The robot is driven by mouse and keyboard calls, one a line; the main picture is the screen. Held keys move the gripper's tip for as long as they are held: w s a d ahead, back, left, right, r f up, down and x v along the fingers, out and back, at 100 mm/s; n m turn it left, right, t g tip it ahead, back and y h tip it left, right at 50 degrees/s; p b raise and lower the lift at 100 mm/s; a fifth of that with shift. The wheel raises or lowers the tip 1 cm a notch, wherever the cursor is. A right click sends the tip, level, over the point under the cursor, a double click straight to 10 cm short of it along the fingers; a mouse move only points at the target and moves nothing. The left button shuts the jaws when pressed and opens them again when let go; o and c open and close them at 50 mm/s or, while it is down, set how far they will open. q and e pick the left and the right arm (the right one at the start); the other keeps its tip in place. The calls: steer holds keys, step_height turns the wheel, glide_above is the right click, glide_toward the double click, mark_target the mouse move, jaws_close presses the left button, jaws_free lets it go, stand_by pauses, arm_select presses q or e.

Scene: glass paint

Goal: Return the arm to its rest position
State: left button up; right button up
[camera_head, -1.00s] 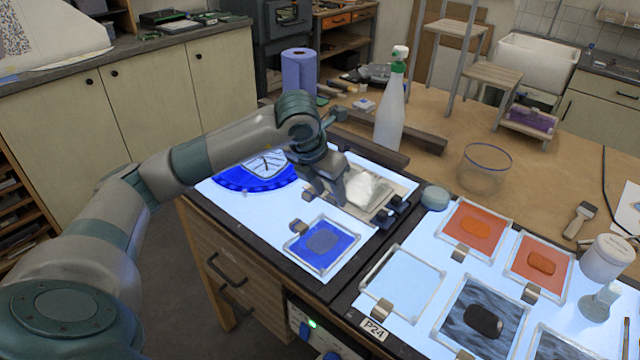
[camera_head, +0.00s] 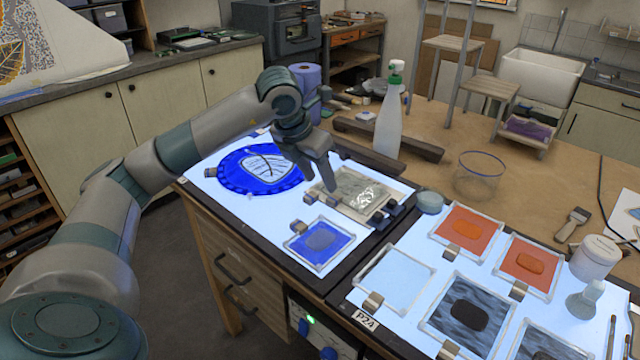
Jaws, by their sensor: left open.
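My left arm comes in from the left, and its gripper (camera_head: 318,178) hangs over the left light panel (camera_head: 258,216). The gripper is open and empty, with its fingers pointing down. It is between the round blue glass piece (camera_head: 232,178) and a framed pane (camera_head: 345,188) with a clear, crumpled-looking sheet on it. I cannot tell whether the fingertips touch anything. My right gripper is not in view.
A blue framed pane (camera_head: 320,240) lies on the panel in front. A spray bottle (camera_head: 389,125) and blue roll (camera_head: 305,82) stand behind. The right light panel (camera_head: 395,325) holds several framed panes. A glass bowl (camera_head: 479,174) stands behind it.

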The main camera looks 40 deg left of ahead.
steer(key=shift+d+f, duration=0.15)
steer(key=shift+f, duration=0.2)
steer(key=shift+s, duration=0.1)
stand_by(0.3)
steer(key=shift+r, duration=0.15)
